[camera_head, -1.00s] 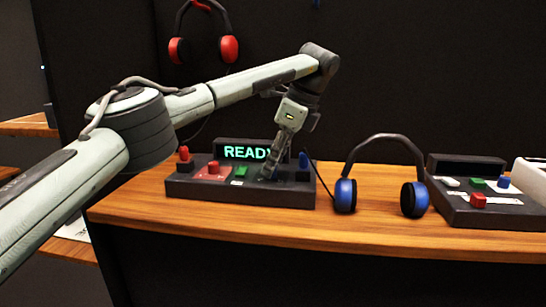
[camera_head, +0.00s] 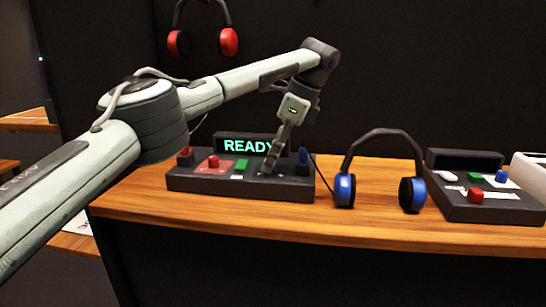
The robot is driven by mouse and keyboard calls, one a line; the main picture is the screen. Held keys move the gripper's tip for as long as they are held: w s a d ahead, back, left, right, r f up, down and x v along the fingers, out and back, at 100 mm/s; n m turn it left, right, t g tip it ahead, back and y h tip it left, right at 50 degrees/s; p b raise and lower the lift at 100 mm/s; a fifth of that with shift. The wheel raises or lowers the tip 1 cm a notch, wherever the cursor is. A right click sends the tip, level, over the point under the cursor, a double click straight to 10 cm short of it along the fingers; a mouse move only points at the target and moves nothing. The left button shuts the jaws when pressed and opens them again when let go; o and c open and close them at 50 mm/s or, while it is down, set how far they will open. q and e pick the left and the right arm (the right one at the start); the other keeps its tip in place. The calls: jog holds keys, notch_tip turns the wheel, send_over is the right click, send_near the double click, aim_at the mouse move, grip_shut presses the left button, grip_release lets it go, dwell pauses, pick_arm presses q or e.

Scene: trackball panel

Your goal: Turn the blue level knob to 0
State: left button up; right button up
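A dark control panel (camera_head: 190,185) stands on the wooden desk, its screen (camera_head: 238,146) showing READY in green. My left gripper (camera_head: 267,170) points down at the right part of the panel's top, with its fingertips at or just above the surface. I see its fingers nearly edge-on, so their opening is unclear. A small blue piece (camera_head: 303,155) stands at the panel's right end, just right of the gripper. No blue level knob shows clearly; the gripper covers part of the panel where one could be. My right gripper is out of view.
The panel also has a red button (camera_head: 213,161) and a green button (camera_head: 241,165). Blue headphones (camera_head: 344,190) stand right of it. A second panel (camera_head: 490,210) is farther right. Red headphones (camera_head: 228,41) hang on the dark wall. The desk front is clear.

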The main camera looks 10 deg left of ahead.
pick_arm(q)
jog(key=shift+o, duration=0.4)
jog(key=shift+r, duration=0.1)
jog(key=v, duration=0.7)
jog(key=shift+r, duration=0.2)
jog(key=shift+s, duration=0.1)
